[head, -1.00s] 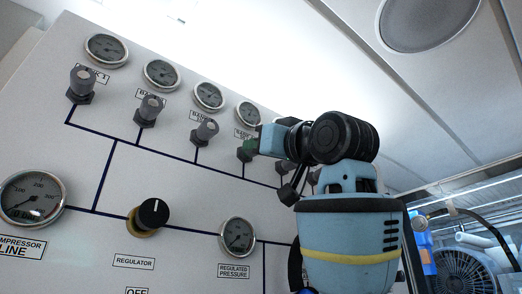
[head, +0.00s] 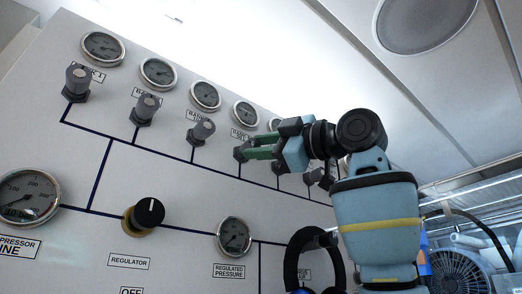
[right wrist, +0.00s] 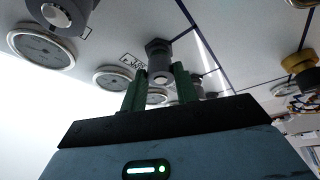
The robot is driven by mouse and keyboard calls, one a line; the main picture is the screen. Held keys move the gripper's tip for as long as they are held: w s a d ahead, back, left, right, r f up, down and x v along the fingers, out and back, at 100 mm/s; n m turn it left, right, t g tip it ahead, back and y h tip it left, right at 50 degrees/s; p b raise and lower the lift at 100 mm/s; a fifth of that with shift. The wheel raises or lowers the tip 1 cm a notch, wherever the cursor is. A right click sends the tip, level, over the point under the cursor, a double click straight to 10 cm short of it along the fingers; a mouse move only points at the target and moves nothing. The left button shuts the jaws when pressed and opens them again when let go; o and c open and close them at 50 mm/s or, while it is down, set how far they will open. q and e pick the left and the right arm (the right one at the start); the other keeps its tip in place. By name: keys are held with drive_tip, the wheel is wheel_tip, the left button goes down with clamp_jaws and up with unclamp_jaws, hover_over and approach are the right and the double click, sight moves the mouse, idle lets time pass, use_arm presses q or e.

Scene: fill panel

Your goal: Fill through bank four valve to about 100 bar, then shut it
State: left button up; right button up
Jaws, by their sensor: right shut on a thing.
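The bank four valve (head: 240,153) is the fourth grey knob along the sloping panel's upper row. My right gripper (head: 250,149) has its green fingers at this knob, coming from the right. In the right wrist view the valve (right wrist: 158,52) sits between the two fingers, and the gripper is shut on it. The bank four gauge (head: 246,113) is just above it, too small to read. The knob's turn angle is hidden by the fingers. My left gripper is not in view.
Three other valve knobs (head: 202,132) with gauges run up to the left, and more valves (head: 318,178) stand close to the right under my arm. Below are the regulator knob (head: 148,214) and the regulated pressure gauge (head: 233,237). A black and blue loop (head: 297,262) hangs near my arm.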

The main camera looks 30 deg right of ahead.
drive_tip(key=n+g, duration=0.1)
drive_tip(key=n, duration=0.1)
drive_tip(key=n+g, duration=0.1)
drive_tip(key=n, duration=0.2)
drive_tip(key=shift+d+r, duration=0.1)
drive_tip(key=shift+r, duration=0.1)
drive_tip(key=shift+n, duration=0.3)
drive_tip(key=o, duration=1)
drive_tip(key=shift+v, duration=3.9)
